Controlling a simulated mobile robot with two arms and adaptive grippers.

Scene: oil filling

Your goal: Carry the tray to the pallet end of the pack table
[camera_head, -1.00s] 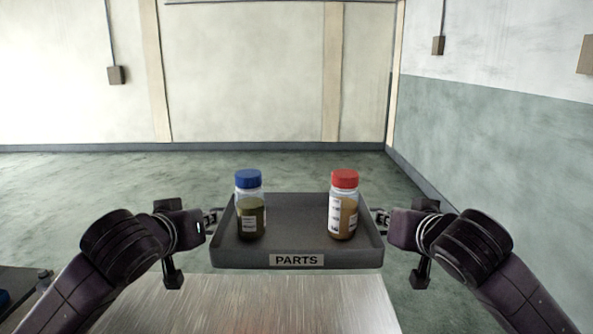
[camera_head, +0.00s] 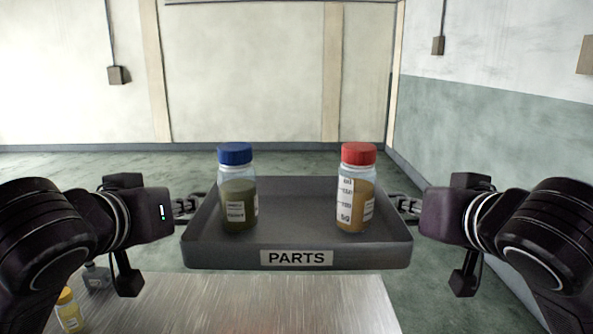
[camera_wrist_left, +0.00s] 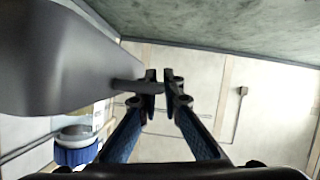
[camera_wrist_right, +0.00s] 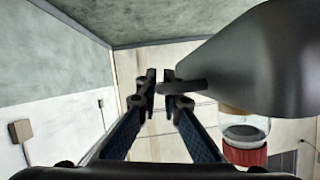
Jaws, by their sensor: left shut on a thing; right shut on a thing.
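The grey tray (camera_head: 297,212) with a PARTS label on its front wall is held level in the air, over the far part of a metal-topped table (camera_head: 250,305). On it stand a blue-capped bottle (camera_head: 238,200) with dark green liquid at the left and a red-capped bottle (camera_head: 357,200) with amber liquid at the right, both upright. My left gripper (camera_head: 196,206) is shut on the tray's left side; its fingers (camera_wrist_left: 153,88) pinch a small handle. My right gripper (camera_head: 402,205) is shut on the right side in the same way, fingers (camera_wrist_right: 163,88) on the handle. No pallet is in view.
A yellow-capped bottle (camera_head: 68,310) and a dark grey container (camera_head: 97,276) stand on the table at lower left, near my left arm. The visible tabletop below the tray is bare. Open green floor (camera_head: 60,165) lies beyond, up to the walls.

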